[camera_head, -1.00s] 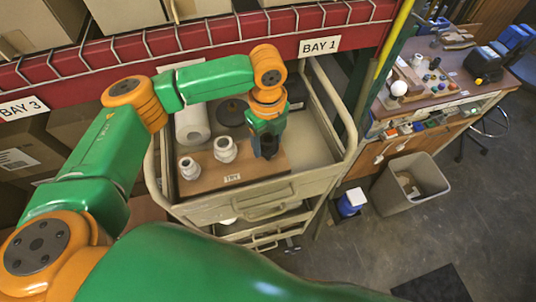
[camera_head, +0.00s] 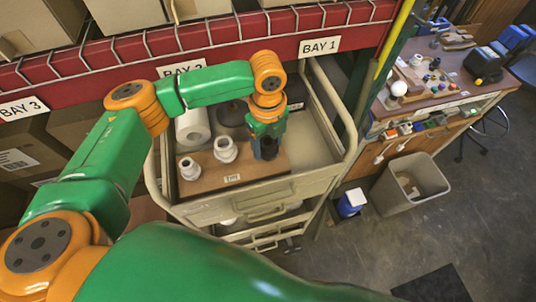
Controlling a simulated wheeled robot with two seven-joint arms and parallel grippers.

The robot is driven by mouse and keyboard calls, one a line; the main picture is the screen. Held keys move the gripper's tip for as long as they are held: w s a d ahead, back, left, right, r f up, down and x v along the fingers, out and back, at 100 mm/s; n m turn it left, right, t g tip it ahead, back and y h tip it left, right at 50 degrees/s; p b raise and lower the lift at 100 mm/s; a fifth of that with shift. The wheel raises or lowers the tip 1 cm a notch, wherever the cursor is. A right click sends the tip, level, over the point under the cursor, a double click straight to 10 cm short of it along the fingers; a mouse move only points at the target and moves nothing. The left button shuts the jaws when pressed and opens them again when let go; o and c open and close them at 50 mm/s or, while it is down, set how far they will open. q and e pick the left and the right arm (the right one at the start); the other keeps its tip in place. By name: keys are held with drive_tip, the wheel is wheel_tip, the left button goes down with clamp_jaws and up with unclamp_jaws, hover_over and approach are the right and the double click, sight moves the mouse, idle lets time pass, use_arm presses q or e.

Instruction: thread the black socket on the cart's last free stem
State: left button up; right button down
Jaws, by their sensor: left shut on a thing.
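My left gripper (camera_head: 266,136) points down over the wooden board (camera_head: 206,184) in the cart's top tray. It is shut on the black socket (camera_head: 267,151), a dark cylinder low between the fingers at the board's right side. Two white sockets stand on the board to the left, a smaller one (camera_head: 188,169) and a larger one (camera_head: 225,149). The free stem is not visible; the gripper and socket cover that part of the board. I cannot tell whether the socket touches a stem. My right gripper is not in view.
A white roll (camera_head: 193,128) and a dark round thing (camera_head: 232,112) are behind the board in the tray. The cart's right tray floor (camera_head: 312,140) is clear. A red shelf beam (camera_head: 215,32) runs behind. A grey bin (camera_head: 410,184) and workbench stand at right.

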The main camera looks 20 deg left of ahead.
use_arm(q)
drive_tip(key=shift+f, duration=0.25)
idle(0.5)
drive_tip(key=o, duration=0.6)
clamp_jaws()
drive_tip(key=shift+s, duration=0.1)
drive_tip(key=shift+f, duration=0.15)
drive_tip(key=m, duration=0.5)
drive_tip(key=shift+f, duration=0.1)
drive_tip(key=shift+m, duration=1)
